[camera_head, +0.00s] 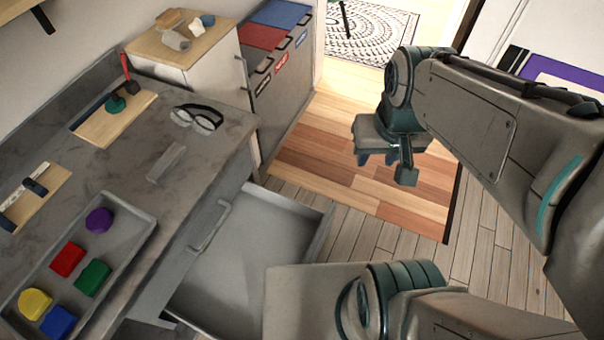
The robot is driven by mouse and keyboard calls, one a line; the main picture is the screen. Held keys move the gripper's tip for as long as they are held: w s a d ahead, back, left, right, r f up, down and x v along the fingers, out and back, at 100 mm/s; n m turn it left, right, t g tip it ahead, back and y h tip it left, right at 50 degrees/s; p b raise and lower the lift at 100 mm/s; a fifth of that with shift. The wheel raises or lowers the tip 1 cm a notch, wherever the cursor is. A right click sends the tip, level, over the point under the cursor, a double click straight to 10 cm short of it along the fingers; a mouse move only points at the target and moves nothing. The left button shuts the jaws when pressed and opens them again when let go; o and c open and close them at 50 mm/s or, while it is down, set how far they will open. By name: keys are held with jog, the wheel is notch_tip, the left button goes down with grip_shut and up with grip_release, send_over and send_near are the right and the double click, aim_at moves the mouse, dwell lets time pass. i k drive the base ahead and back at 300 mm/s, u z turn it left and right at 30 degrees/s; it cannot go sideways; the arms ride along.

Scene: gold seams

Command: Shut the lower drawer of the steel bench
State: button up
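The steel bench (218,140) runs along the left, with a grey top. Its lower drawer (250,262) is pulled out well over the floor, and its inside looks empty. The drawer's near part is hidden behind my arm. Above it, the bench front has a bar handle (210,226) on an upper drawer that looks shut. My gripper (386,163) hangs over the wooden floor, right of and beyond the open drawer, apart from it. Nothing shows in it. Its fingers point down, but the gap between them is unclear.
A tray (140,222) with several coloured blocks, goggles (198,118) and wooden boards lie on the bench top. Beyond the bench stand a cabinet (208,77) and bins with red and blue lids (280,14). The floor (350,165) right of the drawer is clear.

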aim_at(220, 296)
jog(key=k, duration=1.2)
jog(key=u, duration=0.25)
jog(key=i, duration=0.5)
jog(key=u, duration=0.1)
jog(key=k, duration=0.65)
jog(key=u, duration=0.5)
jog(key=i, duration=0.5)
